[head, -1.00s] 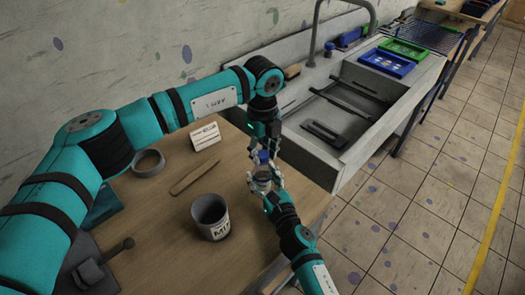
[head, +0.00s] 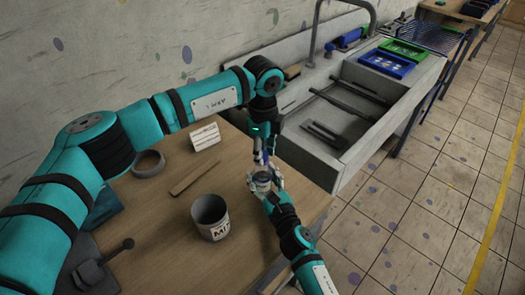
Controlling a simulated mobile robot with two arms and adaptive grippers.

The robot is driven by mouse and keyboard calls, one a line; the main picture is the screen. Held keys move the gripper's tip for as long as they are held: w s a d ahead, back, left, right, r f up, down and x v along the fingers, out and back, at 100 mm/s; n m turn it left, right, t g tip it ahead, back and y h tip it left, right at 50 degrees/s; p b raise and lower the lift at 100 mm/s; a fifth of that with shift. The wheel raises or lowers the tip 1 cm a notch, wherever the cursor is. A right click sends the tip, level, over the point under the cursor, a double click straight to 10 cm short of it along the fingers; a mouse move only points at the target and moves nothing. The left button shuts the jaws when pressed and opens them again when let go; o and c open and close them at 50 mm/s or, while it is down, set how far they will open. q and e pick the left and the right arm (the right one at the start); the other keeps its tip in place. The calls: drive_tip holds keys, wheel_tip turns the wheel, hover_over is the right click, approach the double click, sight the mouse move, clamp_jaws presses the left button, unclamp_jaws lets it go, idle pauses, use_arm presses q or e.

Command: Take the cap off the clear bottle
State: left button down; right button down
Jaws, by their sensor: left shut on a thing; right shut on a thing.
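The clear bottle (head: 262,181) is small and held upright above the right part of the wooden table. My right gripper (head: 262,184) comes in from the lower right and is shut around the bottle, hiding much of it. A blue cap (head: 260,158) shows just above the bottle. My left gripper (head: 262,156) points straight down from above and is shut on the cap, its fingers covering most of it. I cannot tell whether the cap still touches the bottle's neck.
On the table (head: 165,225) are a mug (head: 211,216), a wooden stick (head: 195,177), a grey ring (head: 148,163) and a small white sign (head: 204,137). A sink (head: 370,85) with dark bars stands behind, with blue (head: 388,63) and green trays on its far edge.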

use_arm(q)
drive_tip(key=shift+r, duration=0.15)
drive_tip(key=shift+r, duration=0.95)
drive_tip(key=shift+r, duration=2)
use_arm(e)
drive_tip(key=shift+c, duration=2.4)
unclamp_jaws()
